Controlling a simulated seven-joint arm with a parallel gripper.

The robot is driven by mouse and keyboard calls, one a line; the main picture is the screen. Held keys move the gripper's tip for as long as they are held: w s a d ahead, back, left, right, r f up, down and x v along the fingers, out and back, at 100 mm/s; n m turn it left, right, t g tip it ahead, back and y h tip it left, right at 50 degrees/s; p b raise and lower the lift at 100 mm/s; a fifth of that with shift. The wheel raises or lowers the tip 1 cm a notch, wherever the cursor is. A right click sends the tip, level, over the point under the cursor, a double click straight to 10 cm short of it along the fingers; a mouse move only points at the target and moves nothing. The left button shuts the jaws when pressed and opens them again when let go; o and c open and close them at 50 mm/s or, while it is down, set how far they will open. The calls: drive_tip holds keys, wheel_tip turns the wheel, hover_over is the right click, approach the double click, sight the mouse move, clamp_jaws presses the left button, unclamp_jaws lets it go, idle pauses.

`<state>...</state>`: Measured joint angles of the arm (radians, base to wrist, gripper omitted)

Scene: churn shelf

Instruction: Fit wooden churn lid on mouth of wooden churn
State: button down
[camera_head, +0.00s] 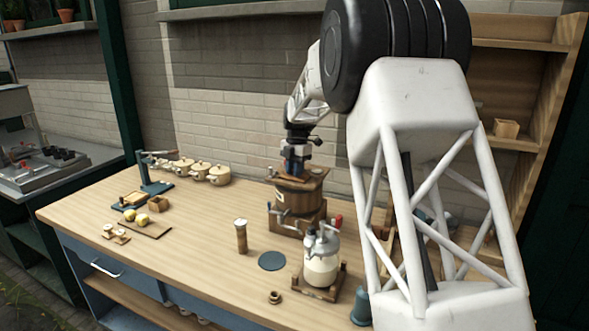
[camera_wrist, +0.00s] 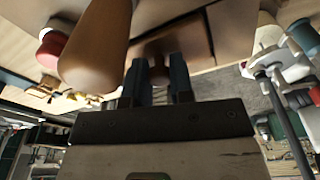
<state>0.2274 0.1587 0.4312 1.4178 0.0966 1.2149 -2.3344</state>
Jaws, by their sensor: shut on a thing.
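The wooden churn (camera_head: 297,202) is a brown tub on a wooden stand at the back of the workbench, right of its middle. The wooden churn lid (camera_head: 312,174) appears as a flat brown disc at the churn's mouth, under my gripper (camera_head: 295,172). The head view does not show clearly whether the lid is seated or slightly above the rim. In the wrist view, the blue fingers of my gripper (camera_wrist: 161,85) are shut on a brown knob of the lid (camera_wrist: 160,74). Much of the mouth is hidden by the lid and gripper.
Several lidded pots (camera_head: 218,175) line the back wall.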

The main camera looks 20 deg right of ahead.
drive_tip(key=shift+f, duration=0.35)
drive_tip(key=shift+r, duration=0.1)
idle(0.6)
drive_tip(key=c, duration=0.9)
unclamp_jaws()
drive_tip(key=c, duration=0.4)
drive_tip(key=shift+r, duration=0.15)
drive_tip(key=shift+w+d+r, duration=0.1)
drive_tip(key=shift+d+r, duration=0.1)
drive_tip(key=shift+r, duration=1.35)
drive_tip(key=shift+w+d+r, duration=0.1)
drive_tip(key=shift+d+r, duration=0.05)
drive_tip(key=shift+r, duration=1.4)
drive_tip(key=shift+s+r, duration=0.1)
